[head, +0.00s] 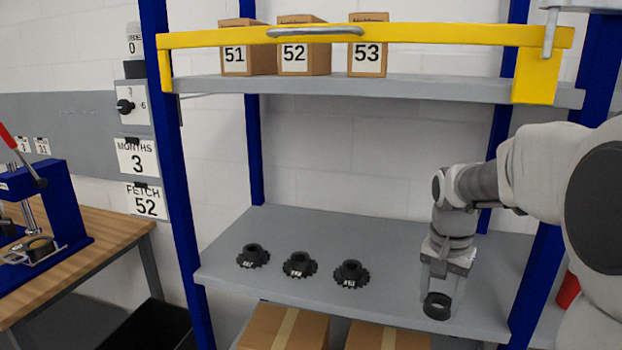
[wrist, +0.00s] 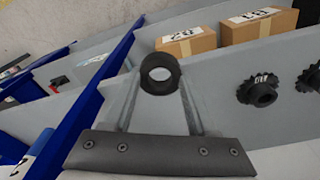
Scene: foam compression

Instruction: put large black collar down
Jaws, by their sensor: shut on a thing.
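The large black collar (head: 437,306) is a plain dark ring at the right end of the lower grey shelf. My gripper (head: 439,294) points down over it, with its clear fingers shut on the ring. In the wrist view the collar (wrist: 160,74) sits between the tips of the two fingers (wrist: 160,92), its round hole showing. The collar is at or just above the shelf surface; I cannot tell whether it touches.
Several black toothed parts stand on the lower shelf (head: 390,228), such as the nearest one (head: 350,273). Cardboard boxes (head: 285,328) lie below. Numbered boxes (head: 303,52) stand on the upper shelf behind a yellow bar (head: 430,35). A blue press (head: 50,210) stands on a wooden bench at left.

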